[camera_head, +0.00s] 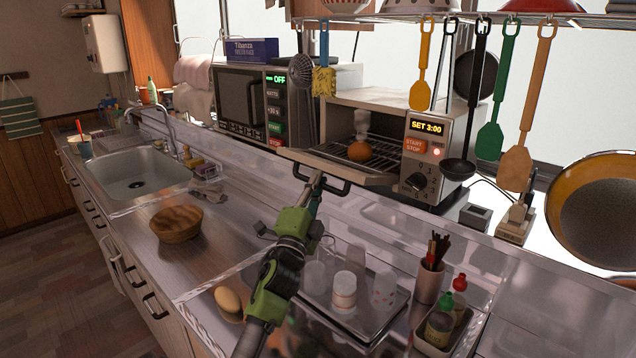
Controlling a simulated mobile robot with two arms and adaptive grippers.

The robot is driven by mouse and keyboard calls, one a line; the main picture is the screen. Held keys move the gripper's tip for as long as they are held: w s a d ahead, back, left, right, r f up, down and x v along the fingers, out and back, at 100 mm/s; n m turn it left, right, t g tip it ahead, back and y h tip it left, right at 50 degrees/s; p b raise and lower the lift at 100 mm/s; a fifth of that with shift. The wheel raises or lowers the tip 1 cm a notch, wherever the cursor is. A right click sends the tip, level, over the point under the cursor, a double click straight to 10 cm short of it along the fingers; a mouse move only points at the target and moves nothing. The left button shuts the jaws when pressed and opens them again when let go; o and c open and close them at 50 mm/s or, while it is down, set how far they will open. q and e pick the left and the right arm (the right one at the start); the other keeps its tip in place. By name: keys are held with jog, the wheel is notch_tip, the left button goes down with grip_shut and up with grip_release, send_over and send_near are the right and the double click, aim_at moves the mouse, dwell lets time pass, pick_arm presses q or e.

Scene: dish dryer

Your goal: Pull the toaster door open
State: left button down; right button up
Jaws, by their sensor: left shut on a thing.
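The toaster (398,103) stands on the raised ledge at upper right, with a control panel reading "SET 3:00". Its door (350,167) is swung down and out, and the inside shows. A round orange-brown item (360,151) sits on the wire rack, with a pale wisp above it. The dark door handle (338,192) is at the door's front edge. My left gripper (317,183) reaches up from the bottom and is shut on the handle; its fingertips are small and partly hidden. My right gripper is not in view.
A microwave (240,100) stands left of the toaster. Utensils, including a black ladle (458,169), hang before the toaster's right side. Below my arm is a tray (369,325) with cups. A wooden bowl (176,223) and the sink (140,180) are left.

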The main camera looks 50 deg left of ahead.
pick_arm(q)
jog(key=c, duration=2.4)
grip_release()
jog(key=shift+o, duration=0.2)
jog(key=shift+s, duration=0.1)
jog(key=shift+s, duration=0.1)
jog(key=v, duration=1.2)
